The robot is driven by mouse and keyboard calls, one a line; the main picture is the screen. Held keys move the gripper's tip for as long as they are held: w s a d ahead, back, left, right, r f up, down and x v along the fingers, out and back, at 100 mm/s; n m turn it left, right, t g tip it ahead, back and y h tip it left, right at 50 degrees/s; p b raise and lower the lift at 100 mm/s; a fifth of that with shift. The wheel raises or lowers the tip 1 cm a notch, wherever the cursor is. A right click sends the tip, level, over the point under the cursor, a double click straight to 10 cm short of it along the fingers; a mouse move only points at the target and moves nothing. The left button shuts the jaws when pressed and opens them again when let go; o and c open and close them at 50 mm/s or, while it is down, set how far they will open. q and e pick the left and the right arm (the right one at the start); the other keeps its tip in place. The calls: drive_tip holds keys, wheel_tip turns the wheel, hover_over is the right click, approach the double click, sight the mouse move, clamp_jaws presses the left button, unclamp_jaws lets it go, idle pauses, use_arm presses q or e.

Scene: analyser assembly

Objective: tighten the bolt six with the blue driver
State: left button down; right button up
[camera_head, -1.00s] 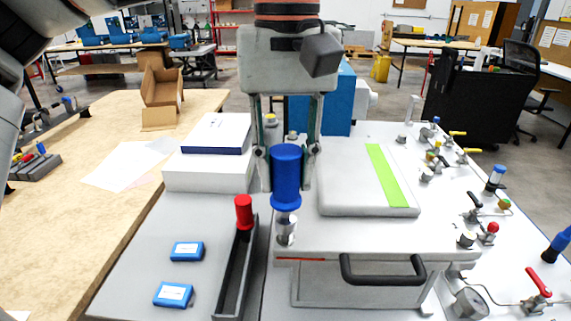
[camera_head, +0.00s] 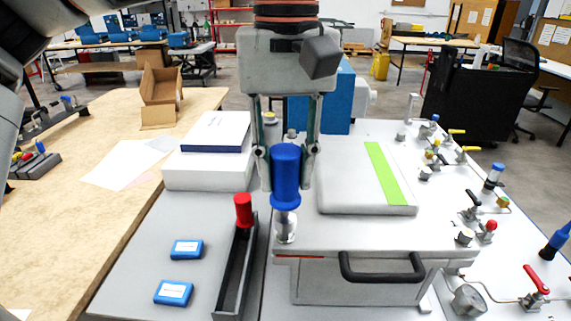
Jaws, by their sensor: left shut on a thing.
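My left gripper (camera_head: 286,168) comes down from the top centre and is shut on the blue driver (camera_head: 286,178). The driver stands upright, with its lower end at a silvery bolt (camera_head: 285,228) on the front left corner of the analyser lid (camera_head: 370,230). I cannot tell how far the tip sits in the bolt, and no bolt number is legible. My right gripper is not in view.
A dark narrow tray (camera_head: 236,265) with a red-handled driver (camera_head: 243,209) lies left of the lid. Two blue boxes (camera_head: 186,249) lie on the grey table. A black handle (camera_head: 382,268) juts from the analyser front. Valves (camera_head: 536,284) line the right.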

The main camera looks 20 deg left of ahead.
use_arm(q)
drive_tip(key=shift+f, duration=0.85)
idle(0.4)
drive_tip(key=c, duration=2.3)
unclamp_jaws()
clamp_jaws()
